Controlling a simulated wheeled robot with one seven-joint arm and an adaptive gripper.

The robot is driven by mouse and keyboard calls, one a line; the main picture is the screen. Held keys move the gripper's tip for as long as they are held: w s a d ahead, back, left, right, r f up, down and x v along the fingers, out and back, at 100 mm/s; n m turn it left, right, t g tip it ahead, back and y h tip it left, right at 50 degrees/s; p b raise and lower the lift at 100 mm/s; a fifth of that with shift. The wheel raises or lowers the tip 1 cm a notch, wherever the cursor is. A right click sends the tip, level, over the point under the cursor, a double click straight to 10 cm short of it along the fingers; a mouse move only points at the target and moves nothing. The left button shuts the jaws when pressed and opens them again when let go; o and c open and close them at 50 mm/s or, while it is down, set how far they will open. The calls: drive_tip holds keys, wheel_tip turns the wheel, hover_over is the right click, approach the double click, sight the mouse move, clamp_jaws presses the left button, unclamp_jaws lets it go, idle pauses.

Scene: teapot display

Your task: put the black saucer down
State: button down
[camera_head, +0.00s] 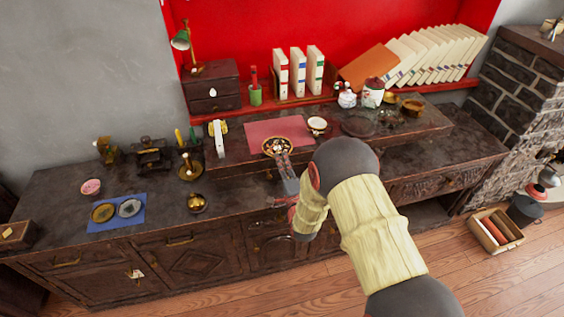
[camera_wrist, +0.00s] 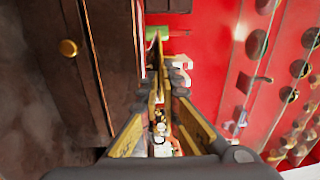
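A round dark dish with a gold rim and a pale-and-brown speckled middle (camera_head: 277,146), which I take for the black saucer, is at the tips of my gripper (camera_head: 283,168) in the head view. It overlaps the front edge of the raised shelf; whether it touches the wood I cannot tell. In the wrist view my gripper (camera_wrist: 162,75) has its long fingers drawn close, with a narrow gap. Small white and orange bits show low between them. The grip itself is mostly hidden. A plain dark round plate (camera_head: 357,125) lies on the raised shelf to the right.
A red mat (camera_head: 279,131) and a white cup (camera_head: 317,124) are behind the dish. A candle holder (camera_head: 190,168) and a gold bowl (camera_head: 197,203) stand to the left. A blue mat (camera_head: 117,226) bears two small dishes. The lower desk top (camera_head: 240,193) has free room left of my arm.

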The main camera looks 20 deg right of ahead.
drive_tip(key=shift+f+b, duration=0.35)
drive_tip(key=shift+f, duration=0.05)
drive_tip(key=c, duration=2)
unclamp_jaws()
drive_tip(key=shift+c, duration=0.2)
drive_tip(key=shift+r, duration=0.1)
